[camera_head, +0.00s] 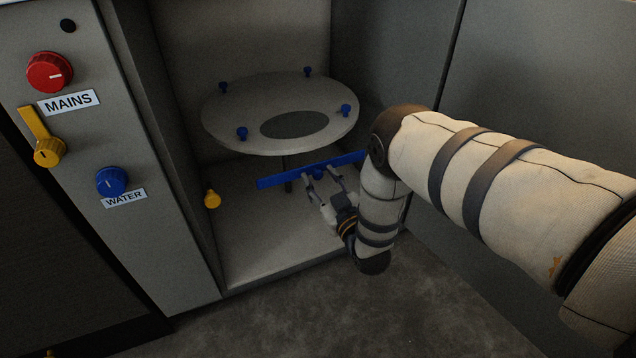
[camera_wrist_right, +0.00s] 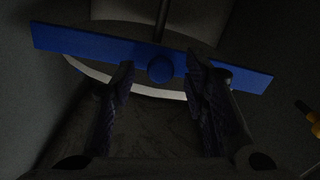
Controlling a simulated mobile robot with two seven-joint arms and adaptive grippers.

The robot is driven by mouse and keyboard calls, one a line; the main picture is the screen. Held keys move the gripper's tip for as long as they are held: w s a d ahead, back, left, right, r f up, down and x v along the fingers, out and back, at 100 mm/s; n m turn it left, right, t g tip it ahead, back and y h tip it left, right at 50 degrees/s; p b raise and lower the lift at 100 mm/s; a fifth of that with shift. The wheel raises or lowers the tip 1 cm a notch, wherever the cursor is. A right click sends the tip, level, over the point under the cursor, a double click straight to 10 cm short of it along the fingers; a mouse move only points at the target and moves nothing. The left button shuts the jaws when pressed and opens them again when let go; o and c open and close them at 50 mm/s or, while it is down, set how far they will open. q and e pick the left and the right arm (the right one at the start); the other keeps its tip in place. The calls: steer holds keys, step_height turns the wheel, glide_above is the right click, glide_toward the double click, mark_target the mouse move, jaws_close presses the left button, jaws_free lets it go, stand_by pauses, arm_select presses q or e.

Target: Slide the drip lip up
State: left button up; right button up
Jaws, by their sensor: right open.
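The drip lip is a long blue bar (camera_head: 275,181) below the front of the round grey plate in the head view. It also crosses the upper part of the right wrist view (camera_wrist_right: 90,46), slightly tilted. A round blue knob (camera_wrist_right: 160,69) sits at its middle. My right gripper (camera_head: 322,174) is at the bar's middle, its fingers on either side of the knob. In the right wrist view the open fingertips (camera_wrist_right: 160,78) flank the knob, with gaps showing on both sides. My left gripper is not in view.
The round plate (camera_head: 225,115) with several blue knobs stands in an open grey cabinet. A yellow knob (camera_head: 212,199) is at the cabinet's left edge. The left panel has a red MAINS knob (camera_head: 50,72), a yellow lever (camera_head: 48,151) and a blue WATER knob (camera_head: 111,181).

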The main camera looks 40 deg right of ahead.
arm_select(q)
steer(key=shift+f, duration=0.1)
arm_select(e)
steer(key=shift+w+d, duration=0.1)
steer(key=shift+w, duration=0.25)
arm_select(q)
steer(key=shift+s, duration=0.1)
arm_select(e)
jaws_close()
step_height(320, 180, up, 6)
steer(key=p, duration=0.4)
steer(key=shift+f+p, duration=0.25)
steer(key=shift+p, duration=0.15)
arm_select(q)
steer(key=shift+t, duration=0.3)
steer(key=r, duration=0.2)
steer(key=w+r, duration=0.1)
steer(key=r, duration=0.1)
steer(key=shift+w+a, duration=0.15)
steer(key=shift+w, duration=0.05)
arm_select(e)
jaws_free()
steer(key=v, duration=1.2)
